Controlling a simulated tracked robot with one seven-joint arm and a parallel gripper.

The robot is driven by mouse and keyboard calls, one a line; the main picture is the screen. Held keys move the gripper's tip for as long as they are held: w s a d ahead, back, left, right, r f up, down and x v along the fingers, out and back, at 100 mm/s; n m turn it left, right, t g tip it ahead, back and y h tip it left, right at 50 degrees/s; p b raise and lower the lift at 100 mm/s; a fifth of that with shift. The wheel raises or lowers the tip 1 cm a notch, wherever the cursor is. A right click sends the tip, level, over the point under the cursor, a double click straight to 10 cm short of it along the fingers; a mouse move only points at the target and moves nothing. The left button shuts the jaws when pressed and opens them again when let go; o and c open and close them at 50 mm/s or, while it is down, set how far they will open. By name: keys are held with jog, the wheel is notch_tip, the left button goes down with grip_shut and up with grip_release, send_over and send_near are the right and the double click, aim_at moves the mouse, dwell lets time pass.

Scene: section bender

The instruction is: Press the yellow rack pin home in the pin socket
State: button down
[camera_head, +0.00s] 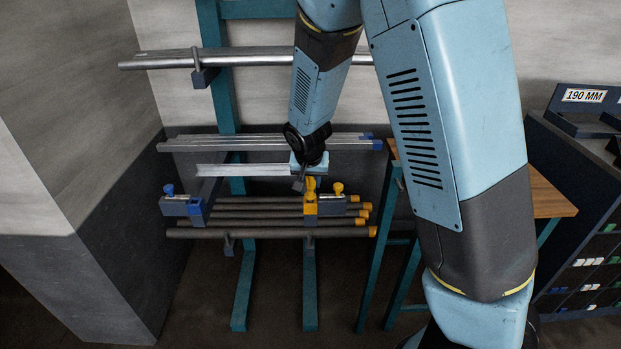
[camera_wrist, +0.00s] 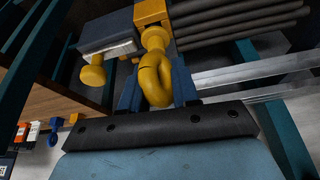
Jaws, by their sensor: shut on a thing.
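The yellow rack pin (camera_wrist: 155,80) has a ring-shaped head, and my gripper (camera_wrist: 157,88) is shut on it, one finger on each side. The far end of the pin meets a yellow collar, the pin socket (camera_wrist: 152,13), on the rack. How deep the pin sits is hidden by its own head. In the head view the pin (camera_head: 310,184) stands above the yellow socket block (camera_head: 310,204), with my gripper (camera_head: 307,177) over it.
A yellow knob (camera_head: 338,188) on a grey block (camera_wrist: 103,33) stands close beside the pin. A blue-knobbed fitting (camera_head: 195,207) is on the rack's left. Several bars lie behind. A wooden-topped table (camera_head: 552,198) and a dark cabinet (camera_head: 575,230) stand right.

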jog(key=shift+f, duration=0.7)
jog(key=c, duration=0.8)
grip_release()
jog(key=shift+o, duration=0.2)
jog(key=v, duration=1.3)
jog(key=shift+s+r, duration=0.15)
jog(key=shift+r, duration=0.2)
jog(key=s+d+r+n, duration=0.1)
jog(key=s+d+r, duration=0.6)
jog(key=s+d, duration=0.2)
jog(key=s+d+r+t, duration=0.1)
jog(key=s+d+r, duration=0.7)
jog(key=s+d, duration=0.2)
jog(key=shift+s+d+n+y, duration=0.3)
jog(key=shift+s+d+n, duration=0.1)
jog(key=shift+s, duration=0.75)
